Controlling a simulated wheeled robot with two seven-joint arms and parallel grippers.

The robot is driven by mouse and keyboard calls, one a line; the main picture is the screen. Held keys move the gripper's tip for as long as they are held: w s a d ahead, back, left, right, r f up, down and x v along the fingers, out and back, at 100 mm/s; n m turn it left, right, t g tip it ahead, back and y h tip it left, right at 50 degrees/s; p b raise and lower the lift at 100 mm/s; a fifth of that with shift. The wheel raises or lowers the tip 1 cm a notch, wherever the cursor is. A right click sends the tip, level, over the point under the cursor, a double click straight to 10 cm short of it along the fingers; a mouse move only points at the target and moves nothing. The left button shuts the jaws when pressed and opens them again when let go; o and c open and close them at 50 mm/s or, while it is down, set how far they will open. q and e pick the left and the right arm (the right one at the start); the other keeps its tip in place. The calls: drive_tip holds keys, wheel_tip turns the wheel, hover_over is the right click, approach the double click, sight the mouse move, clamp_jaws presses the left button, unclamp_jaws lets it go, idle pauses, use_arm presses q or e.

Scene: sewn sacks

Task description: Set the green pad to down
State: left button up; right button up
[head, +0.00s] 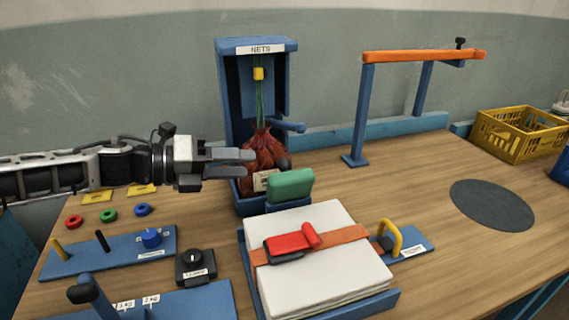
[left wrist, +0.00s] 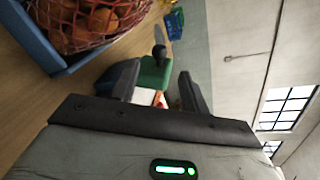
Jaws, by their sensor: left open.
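The green pad (head: 290,185) is a thick rounded block on a blue mount (head: 286,205), at the front of the blue stand labelled NETS (head: 252,47). It looks raised and slightly tilted. My left gripper (head: 249,163) comes in from the left and is open, with its fingers pointing right, to the left of the pad and a little above it in the picture. In the left wrist view the green pad (left wrist: 153,72) shows between the two fingers, beyond the tips; I see no contact. My right gripper is not in view.
A red net sack (head: 262,160) hangs in the stand just behind the pad. A white block of sheets (head: 325,275) with an orange strap and red handle lies in front. A black-knobbed box (head: 195,266) and blue peg board (head: 110,252) are at front left. The right tabletop is mostly clear.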

sight(284, 165)
use_arm(q)
drive_tip(key=x, duration=0.9)
drive_tip(key=shift+w+d+f, duration=0.1)
drive_tip(key=shift+w+d, duration=0.1)
clamp_jaws()
